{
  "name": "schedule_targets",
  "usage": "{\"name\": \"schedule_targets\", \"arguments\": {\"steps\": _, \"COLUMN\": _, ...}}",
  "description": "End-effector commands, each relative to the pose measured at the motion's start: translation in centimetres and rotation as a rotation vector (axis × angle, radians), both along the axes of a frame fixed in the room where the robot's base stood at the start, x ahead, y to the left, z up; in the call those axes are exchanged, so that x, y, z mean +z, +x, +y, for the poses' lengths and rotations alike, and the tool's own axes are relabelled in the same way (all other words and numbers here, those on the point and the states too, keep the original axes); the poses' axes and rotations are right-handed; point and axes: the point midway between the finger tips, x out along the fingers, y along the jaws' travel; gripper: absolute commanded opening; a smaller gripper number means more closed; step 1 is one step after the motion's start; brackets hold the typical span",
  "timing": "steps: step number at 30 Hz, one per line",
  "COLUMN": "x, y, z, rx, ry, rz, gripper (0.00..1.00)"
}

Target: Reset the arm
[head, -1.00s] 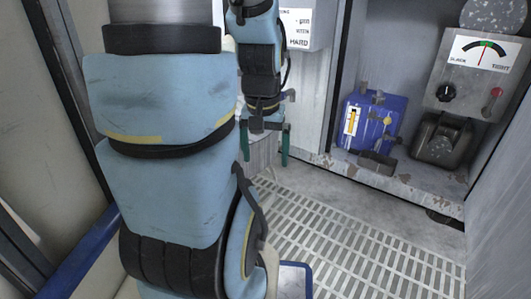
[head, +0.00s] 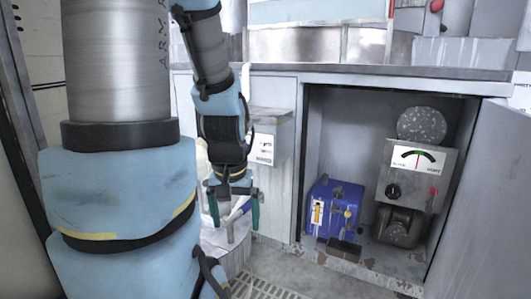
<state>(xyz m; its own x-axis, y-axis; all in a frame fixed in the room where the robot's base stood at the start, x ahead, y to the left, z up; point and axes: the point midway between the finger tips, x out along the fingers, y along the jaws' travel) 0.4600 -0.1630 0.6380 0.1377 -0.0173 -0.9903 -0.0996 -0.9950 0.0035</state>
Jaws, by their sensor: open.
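My arm, in light blue covers, fills the left side of the head view. My gripper (head: 234,222) hangs pointing down near the middle, with its green fingers apart. A tool with a blue handle (head: 240,210) shows behind or between the fingers, above a grey drum-like stand (head: 236,253). I cannot tell whether the fingers touch it.
An open cabinet (head: 333,120) stands at the right. It holds a blue box (head: 325,200) and a grey gauge unit (head: 409,180) with a dial. A grey labelled box (head: 270,135) is on the wall behind my arm. Floor grating (head: 262,287) shows below.

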Motion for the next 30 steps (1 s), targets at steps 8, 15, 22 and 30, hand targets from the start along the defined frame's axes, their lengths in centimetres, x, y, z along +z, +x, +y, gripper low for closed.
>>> {"name": "schedule_targets", "arguments": {"steps": 8, "x": 10.3, "y": 0.0, "z": 0.0, "rx": 0.0, "ry": 0.0, "rz": 0.0, "gripper": 0.95}}
{"name": "schedule_targets", "arguments": {"steps": 15, "x": 17.6, "y": 0.0, "z": 0.0, "rx": 0.0, "ry": 0.0, "rz": 0.0, "gripper": 0.95}}
{"name": "schedule_targets", "arguments": {"steps": 22, "x": 24.7, "y": 0.0, "z": 0.0, "rx": 0.0, "ry": 0.0, "rz": 0.0, "gripper": 0.95}}
{"name": "schedule_targets", "arguments": {"steps": 30, "x": 30.1, "y": 0.0, "z": 0.0, "rx": 0.0, "ry": 0.0, "rz": 0.0, "gripper": 0.95}}
